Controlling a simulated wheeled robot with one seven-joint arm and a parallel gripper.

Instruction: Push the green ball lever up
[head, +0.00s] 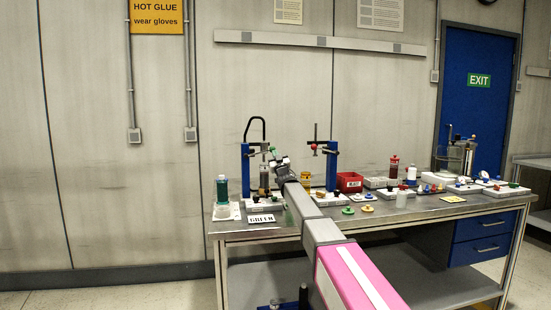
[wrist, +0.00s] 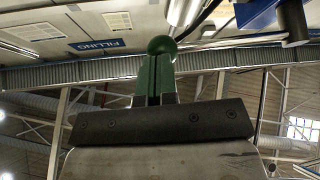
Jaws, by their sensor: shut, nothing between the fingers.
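The green ball (head: 272,149) of the lever is on the left press-like stand with a blue post (head: 246,170), behind a "GREEN" label (head: 262,219). My gripper (head: 276,159) is just below the ball in the head view. In the wrist view the ball (wrist: 162,45) appears dark green, straight beyond the tips of my shut gripper (wrist: 157,58). The fingers are together and hold nothing. I cannot tell whether the tips touch the ball. My arm hides part of the stand.
A similar stand with a blue post (head: 332,165) and a red ball (head: 314,147) is to the right. A red bin (head: 349,181) and several small parts occupy the workbench (head: 290,229).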

